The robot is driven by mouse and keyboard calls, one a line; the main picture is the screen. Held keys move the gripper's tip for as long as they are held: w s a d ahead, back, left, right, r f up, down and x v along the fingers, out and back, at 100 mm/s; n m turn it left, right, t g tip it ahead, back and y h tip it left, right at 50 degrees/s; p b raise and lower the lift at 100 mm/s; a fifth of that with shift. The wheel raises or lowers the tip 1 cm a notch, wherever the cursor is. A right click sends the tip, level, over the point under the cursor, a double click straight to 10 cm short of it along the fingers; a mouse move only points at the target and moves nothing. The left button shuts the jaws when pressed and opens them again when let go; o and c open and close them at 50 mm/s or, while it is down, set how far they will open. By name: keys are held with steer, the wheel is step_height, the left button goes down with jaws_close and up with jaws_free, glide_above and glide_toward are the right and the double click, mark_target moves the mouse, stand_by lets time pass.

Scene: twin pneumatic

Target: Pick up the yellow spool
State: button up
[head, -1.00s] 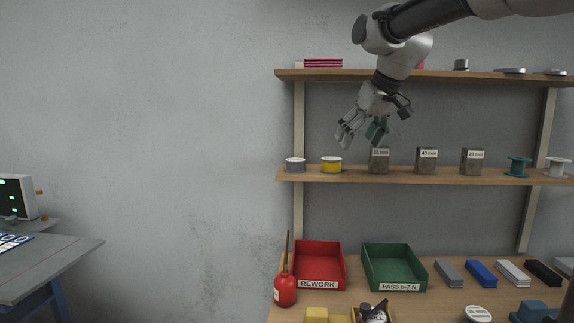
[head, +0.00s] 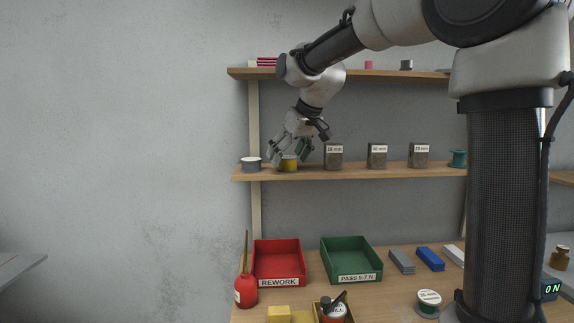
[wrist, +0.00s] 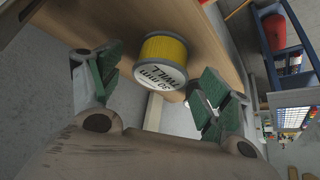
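The yellow spool (head: 289,164) stands on the middle shelf near its left end. In the wrist view the yellow spool (wrist: 166,55) shows its yellow winding and a white labelled end face, between and slightly beyond the green finger pads. My gripper (head: 289,153) is at the spool from above and in front, with its fingers spread. In the wrist view my gripper (wrist: 160,88) is open, with a gap between each pad and the spool.
A grey spool (head: 251,164) stands just left of the yellow one. Labelled grey blocks (head: 333,156) stand to the right on the middle shelf (head: 300,173). Red (head: 279,262) and green (head: 351,260) bins sit on the bench below.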

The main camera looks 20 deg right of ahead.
steer(key=c, duration=1.1)
steer(key=shift+r, duration=0.1)
